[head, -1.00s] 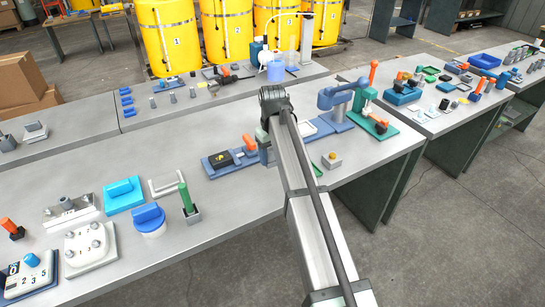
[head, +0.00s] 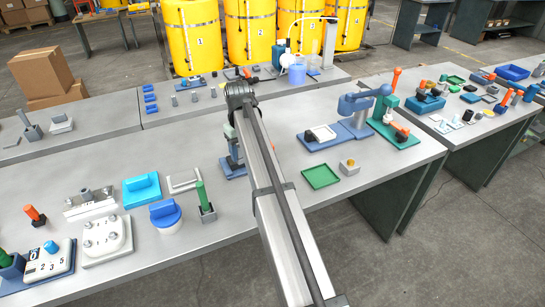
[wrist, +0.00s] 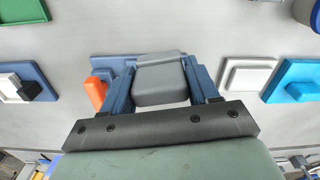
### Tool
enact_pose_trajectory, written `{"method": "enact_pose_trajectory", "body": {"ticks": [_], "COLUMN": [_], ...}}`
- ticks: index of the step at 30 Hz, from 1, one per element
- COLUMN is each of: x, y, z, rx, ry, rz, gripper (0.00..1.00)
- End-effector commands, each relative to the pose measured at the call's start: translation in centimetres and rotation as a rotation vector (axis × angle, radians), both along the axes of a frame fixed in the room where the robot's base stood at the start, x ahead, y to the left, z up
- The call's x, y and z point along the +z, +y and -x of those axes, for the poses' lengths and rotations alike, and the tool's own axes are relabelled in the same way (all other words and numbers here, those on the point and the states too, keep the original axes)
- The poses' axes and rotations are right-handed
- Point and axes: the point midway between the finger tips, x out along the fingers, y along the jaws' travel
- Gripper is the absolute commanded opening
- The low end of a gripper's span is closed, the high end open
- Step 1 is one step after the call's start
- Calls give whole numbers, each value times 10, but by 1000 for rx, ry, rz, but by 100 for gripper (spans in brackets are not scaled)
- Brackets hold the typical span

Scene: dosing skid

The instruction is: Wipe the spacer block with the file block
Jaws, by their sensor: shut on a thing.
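In the wrist view my gripper (wrist: 160,92) is shut on a grey block with rounded edges, which I take to be the file block (wrist: 162,75). It is held above a blue base plate (wrist: 104,63), which it partly hides. An orange handle (wrist: 96,93) stands out beside the left finger. A pale block on a plate (wrist: 248,77) lies to the right; I cannot tell whether this is the spacer block.
In the head view a bright blue block (head: 141,189), a blue round knob (head: 166,215) and a green upright handle (head: 203,195) stand left of my arm. A green tray (head: 321,177) and a small tan-topped block (head: 349,167) lie right.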

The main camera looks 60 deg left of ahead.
Motion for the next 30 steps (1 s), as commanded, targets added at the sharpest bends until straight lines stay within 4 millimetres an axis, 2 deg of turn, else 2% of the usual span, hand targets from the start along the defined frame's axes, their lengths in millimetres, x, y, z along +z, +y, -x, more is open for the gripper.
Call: {"method": "enact_pose_trajectory", "body": {"ticks": [1, 4, 6, 9, 20, 30], "x": [4, 9, 12, 15, 9, -18], "y": [24, 55, 76, 94, 93, 93], "z": [12, 29, 30, 26, 25, 25], "rx": [13, 17, -6, -53, -168, -167], "ry": [0, 0, 0, 0, 0, 0], "rz": [0, 0, 0, 1, 2, 2], "gripper": [35, 35, 35, 35, 35, 35]}}
